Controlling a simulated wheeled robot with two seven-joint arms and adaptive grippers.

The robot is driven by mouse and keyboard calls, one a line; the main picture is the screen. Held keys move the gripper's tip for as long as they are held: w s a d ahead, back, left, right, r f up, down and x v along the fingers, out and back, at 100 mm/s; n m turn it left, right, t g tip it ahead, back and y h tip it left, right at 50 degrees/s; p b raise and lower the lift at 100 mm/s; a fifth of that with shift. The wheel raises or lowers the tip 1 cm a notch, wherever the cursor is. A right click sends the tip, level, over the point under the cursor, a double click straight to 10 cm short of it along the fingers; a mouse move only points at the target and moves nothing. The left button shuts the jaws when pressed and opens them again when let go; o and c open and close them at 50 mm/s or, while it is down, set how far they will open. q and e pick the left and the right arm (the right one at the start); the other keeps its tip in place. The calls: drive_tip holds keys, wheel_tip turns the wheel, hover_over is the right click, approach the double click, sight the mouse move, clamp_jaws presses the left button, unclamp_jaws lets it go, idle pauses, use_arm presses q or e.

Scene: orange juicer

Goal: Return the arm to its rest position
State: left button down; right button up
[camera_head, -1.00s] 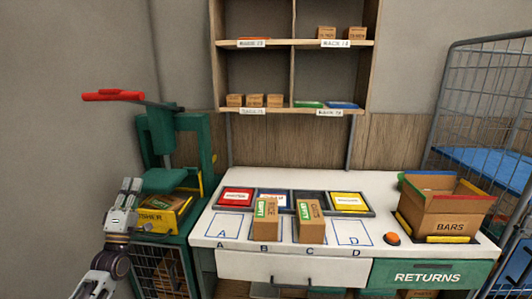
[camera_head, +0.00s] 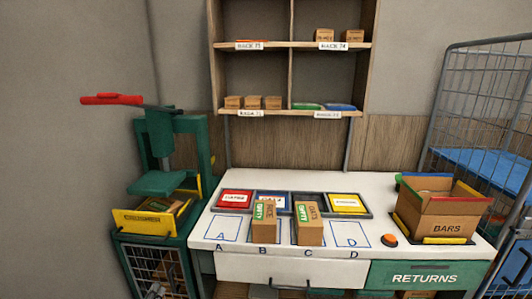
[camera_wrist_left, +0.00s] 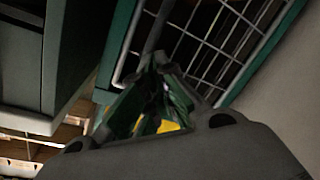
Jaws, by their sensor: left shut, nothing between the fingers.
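My left gripper (camera_wrist_left: 160,64) shows in the left wrist view, its fingers shut with nothing between them. In the head view only its tip (camera_head: 154,291) seems to show, at the bottom edge in front of the wire cage under the press. The green press (camera_head: 160,150) with its red handle (camera_head: 112,99) stands at the left, with a yellow-fronted tray (camera_head: 143,222) at its base. The gripper is well below that tray and apart from it. My right gripper is not in view.
A white workbench (camera_head: 205,232) holds two cartons (camera_head: 264,228) on marked squares, coloured trays and an open box labelled BARS (camera_head: 445,212). A wire cage (camera_head: 150,262) lies under the press. A shelf rack (camera_head: 290,110) stands behind, a rolling cage (camera_head: 485,110) at the right.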

use_arm(q)
drive_tip(key=s+d+f+m+g, duration=0.2)
drive_tip(key=s+f+m+g, duration=0.15)
drive_tip(key=s+f, duration=0.9)
drive_tip(key=s+d+f+m+g, duration=0.2)
drive_tip(key=s+f+g, duration=0.2)
drive_tip(key=s+f, duration=0.8)
drive_tip(key=s+d+f+m+g, duration=0.1)
drive_tip(key=s+f, duration=0.4)
drive_tip(key=s, duration=0.5)
drive_tip(key=s+d+f+m+g+p, duration=0.1)
drive_tip(key=s+d+f+m+g, duration=0.1)
drive_tip(key=s+f, duration=0.4)
drive_tip(key=s+d+f+m+g, duration=0.2)
drive_tip(key=s+f+m+g, duration=0.1)
drive_tip(key=s, duration=1)
wheel_tip(320, 180, down, 3)
drive_tip(key=shift+s+d+r+g, duration=0.15)
drive_tip(key=shift+s+g, duration=0.15)
drive_tip(key=shift+g, duration=0.55)
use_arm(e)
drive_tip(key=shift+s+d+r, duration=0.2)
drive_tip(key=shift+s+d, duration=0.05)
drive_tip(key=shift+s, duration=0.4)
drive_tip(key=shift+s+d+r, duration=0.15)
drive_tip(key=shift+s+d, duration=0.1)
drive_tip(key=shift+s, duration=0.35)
